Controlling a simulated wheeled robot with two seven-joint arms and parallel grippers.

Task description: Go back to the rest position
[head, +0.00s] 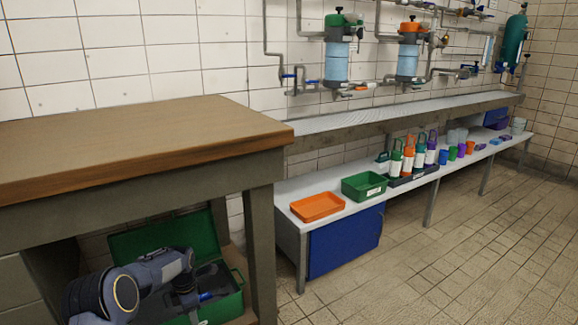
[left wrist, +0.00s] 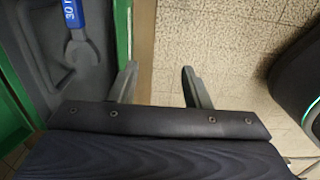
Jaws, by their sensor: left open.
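My left gripper (left wrist: 160,82) is open and empty in the left wrist view, its two fingers apart with pale floor tiles between them. In the head view my left arm reaches in at the lower left, in front of an open green toolbox (head: 208,238) under the wooden table. The toolbox's green wall (left wrist: 122,30) also shows in the left wrist view. A wrench with a blue handle (left wrist: 73,12) and grey jaw lies in its dark grey tray, left of the gripper and apart from it. My right gripper is in neither view.
The wooden table (head: 120,130) stands above the toolbox, its leg (head: 262,250) close on the right. A low white bench holds an orange tray (head: 318,207), a green bin (head: 364,186), several bottles and cups. The tiled floor (head: 440,270) at right is clear.

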